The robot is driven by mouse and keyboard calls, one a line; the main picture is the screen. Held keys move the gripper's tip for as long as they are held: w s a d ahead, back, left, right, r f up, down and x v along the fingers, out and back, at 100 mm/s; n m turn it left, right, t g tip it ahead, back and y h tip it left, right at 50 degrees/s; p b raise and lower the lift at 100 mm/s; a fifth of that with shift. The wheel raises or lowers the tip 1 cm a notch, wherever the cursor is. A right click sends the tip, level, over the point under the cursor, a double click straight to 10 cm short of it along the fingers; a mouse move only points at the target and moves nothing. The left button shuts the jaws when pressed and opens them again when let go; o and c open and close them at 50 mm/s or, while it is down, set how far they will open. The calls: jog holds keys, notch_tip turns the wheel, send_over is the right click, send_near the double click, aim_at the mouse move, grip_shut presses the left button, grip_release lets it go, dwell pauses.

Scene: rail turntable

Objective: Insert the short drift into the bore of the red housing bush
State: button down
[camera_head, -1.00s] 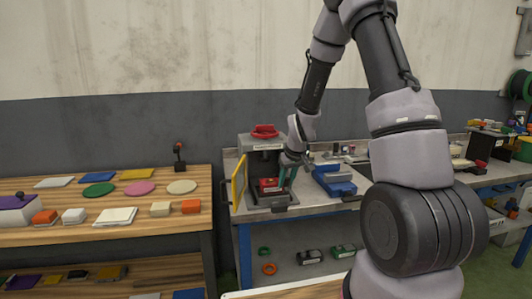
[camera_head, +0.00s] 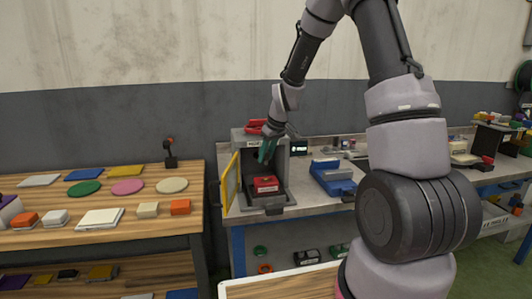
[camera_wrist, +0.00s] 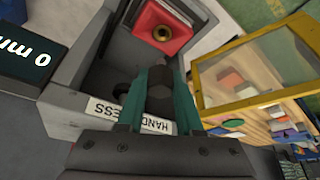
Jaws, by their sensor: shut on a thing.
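The red housing bush (camera_head: 265,184) sits inside the grey hand press. My gripper (camera_head: 267,152) is at the press opening, above the housing. In the wrist view, the green fingers of my gripper (camera_wrist: 157,95) are shut on a dark, short cylindrical piece, the drift (camera_wrist: 158,78). The drift is apart from the bore in that view.
The hand press (camera_head: 278,201) has an open yellow-framed door (camera_head: 230,184) at its left. A red part (camera_head: 258,124) is on top of it. A blue vise-like fixture (camera_head: 332,178) stands to its right. A wooden table (camera_head: 80,231) with coloured pieces is at left.

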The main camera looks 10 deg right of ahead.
send_over(264, 179)
jog(key=s, duration=0.1)
jog(key=shift+d+f, duration=0.15)
jog(key=shift+f, duration=1.05)
jog(key=shift+d+f, duration=0.15)
jog(key=shift+f, duration=1)
jog(key=shift+f, duration=1.15)
jog(key=c, duration=0.5)
grip_release()
jog(key=v, duration=1.1)
